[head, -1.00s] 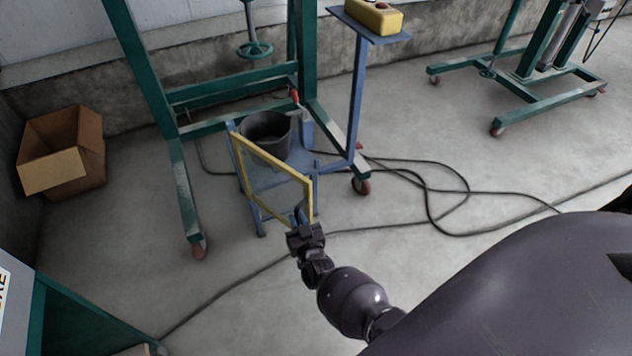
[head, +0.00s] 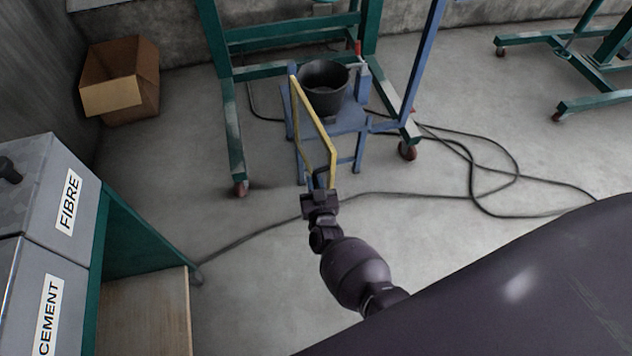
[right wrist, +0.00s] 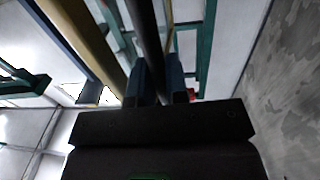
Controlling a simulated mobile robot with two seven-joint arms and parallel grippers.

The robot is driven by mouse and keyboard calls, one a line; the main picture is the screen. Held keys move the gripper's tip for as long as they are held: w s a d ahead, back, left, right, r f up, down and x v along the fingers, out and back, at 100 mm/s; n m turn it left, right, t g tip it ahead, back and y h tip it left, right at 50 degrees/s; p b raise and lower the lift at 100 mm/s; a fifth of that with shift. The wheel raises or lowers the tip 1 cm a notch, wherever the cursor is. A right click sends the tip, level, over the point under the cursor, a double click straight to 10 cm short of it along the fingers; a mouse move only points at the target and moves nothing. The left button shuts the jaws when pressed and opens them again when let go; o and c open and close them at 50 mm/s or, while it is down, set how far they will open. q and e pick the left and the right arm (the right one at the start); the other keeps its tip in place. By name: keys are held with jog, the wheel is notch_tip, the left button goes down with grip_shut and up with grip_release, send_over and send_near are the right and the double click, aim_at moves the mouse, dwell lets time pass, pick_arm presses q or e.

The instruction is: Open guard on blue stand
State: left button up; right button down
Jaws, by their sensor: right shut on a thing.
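The blue stand (head: 349,121) holds a black bucket (head: 323,88). Its guard, a yellow frame (head: 313,113), is hinged at the stand's left side and stands swung out at an angle from the front. My right gripper (head: 320,180) is at the guard's near, free end, shut on its dark handle. In the right wrist view, the dark handle bar (right wrist: 149,40) runs between the fingers (right wrist: 160,85), beside the yellow frame (right wrist: 88,38). My left gripper is out of view.
A green frame (head: 232,130) with wheels stands around the blue stand. Black cables (head: 470,165) lie on the floor to the right. A cardboard box (head: 118,85) is at the back left. FIBRE (head: 75,195) and CEMENT (head: 40,300) containers stand at the near left. Floor before the stand is largely clear.

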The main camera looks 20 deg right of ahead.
jog(key=c, duration=1.2)
grip_release()
jog(key=shift+o, duration=0.2)
jog(key=shift+s, duration=0.2)
